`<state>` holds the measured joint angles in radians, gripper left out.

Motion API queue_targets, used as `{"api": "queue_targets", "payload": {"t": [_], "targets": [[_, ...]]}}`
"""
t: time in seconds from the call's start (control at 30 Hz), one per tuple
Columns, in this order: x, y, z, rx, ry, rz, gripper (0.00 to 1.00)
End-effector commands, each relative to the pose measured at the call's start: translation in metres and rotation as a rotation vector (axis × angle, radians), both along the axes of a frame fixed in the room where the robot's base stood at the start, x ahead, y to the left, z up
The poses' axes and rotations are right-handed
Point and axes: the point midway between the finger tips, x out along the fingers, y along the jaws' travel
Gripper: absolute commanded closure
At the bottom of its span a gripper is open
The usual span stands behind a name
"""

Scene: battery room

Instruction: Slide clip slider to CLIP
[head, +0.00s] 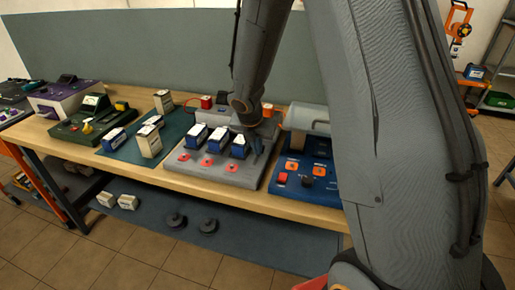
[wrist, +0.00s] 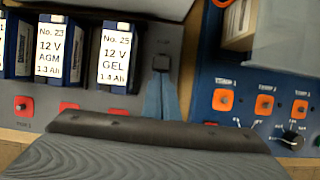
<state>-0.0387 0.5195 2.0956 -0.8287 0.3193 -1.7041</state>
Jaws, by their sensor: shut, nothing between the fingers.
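My gripper (head: 255,152) is shut and empty over the right end of the grey charging dock (head: 210,172). In the wrist view its two blue-grey fingertips (wrist: 161,82) lie together, pointing at a small dark square block (wrist: 161,63) on the dock. This block may be the clip slider; its label cannot be read. The fingertips appear just short of it, and I cannot tell whether they touch. A battery marked No. 25, 12 V GEL (wrist: 115,58) stands left of the fingers. The No. 23 AGM battery (wrist: 50,48) stands farther left.
Right of the dock is a blue unit (wrist: 215,130) with orange buttons (wrist: 265,104) and a black dial (wrist: 291,140). Red buttons (head: 207,162) line the dock's front. A green mat (head: 120,155) with batteries and a green device (head: 90,125) are to the left.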

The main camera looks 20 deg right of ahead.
Motion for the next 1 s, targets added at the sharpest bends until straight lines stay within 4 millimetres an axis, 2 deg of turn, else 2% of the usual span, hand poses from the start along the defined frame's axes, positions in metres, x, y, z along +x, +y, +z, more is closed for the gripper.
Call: {"api": "queue_targets", "payload": {"t": [0.2,0.4,0.6,0.8,1.0], "targets": [[-0.023,0.028,0.003,-0.001,0.001,0.01,1.0],[-0.036,0.033,0.049,0.001,-0.002,0.002,1.0],[-0.046,0.038,0.078,0.0,0.0,-0.003,1.0],[-0.051,0.041,0.091,0.0,0.002,-0.003,1.0],[-0.052,0.042,0.093,-0.001,0.004,0.0,1.0]]}}
